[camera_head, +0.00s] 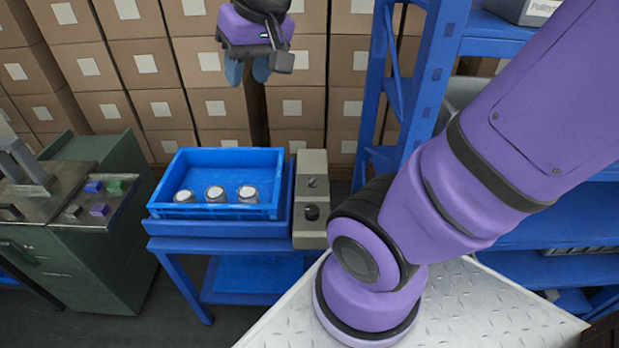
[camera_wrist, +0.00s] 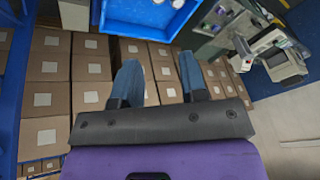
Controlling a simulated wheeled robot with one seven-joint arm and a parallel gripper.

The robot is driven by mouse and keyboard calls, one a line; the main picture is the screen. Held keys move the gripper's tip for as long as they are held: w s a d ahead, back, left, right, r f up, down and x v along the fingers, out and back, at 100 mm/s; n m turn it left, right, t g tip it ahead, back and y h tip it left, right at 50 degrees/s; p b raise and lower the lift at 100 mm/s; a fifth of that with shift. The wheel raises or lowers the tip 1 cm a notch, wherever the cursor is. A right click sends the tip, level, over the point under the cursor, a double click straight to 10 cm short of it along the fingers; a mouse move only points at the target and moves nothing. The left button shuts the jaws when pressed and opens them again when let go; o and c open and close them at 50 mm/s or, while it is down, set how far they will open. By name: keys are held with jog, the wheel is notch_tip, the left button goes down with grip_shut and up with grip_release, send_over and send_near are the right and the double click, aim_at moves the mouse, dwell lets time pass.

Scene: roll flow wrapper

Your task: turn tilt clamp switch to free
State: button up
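A grey-beige control box (camera_head: 311,235) stands at the right end of the blue table. It carries a small upper switch (camera_head: 313,182) and a dark round lower knob (camera_head: 311,212). Their labels are too small to read, so I cannot tell which is the tilt clamp switch or how it is set. My gripper (camera_head: 248,72) hangs in the air beyond and above the table, apart from the box. In the wrist view, my gripper (camera_wrist: 159,70) has its two blue fingers spread with nothing between them. A pale part at the top of that view may be the box.
A blue tray (camera_head: 225,161) holding several silver cans sits left of the box. A green cabinet (camera_head: 110,240) with machine parts stands at the left. Stacked cartons (camera_head: 150,60) fill the back. A blue rack (camera_head: 445,45) stands at the right. My arm passes close to the box's right side.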

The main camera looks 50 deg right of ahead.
jog(key=w+d+f+m+g, duration=0.1)
jog(key=w+d+f+m, duration=0.3)
jog(key=w+d+f, duration=0.4)
jog(key=m+g+h, duration=0.1)
jog(key=m+g, duration=0.2)
jog(key=m, duration=0.6)
send_over(312, 180)
notch_tip(312, 180, down, 31)
notch_tip(312, 180, down, 10)
jog(key=shift+d+r, duration=0.1)
jog(key=shift+d, duration=0.05)
grip_shut()
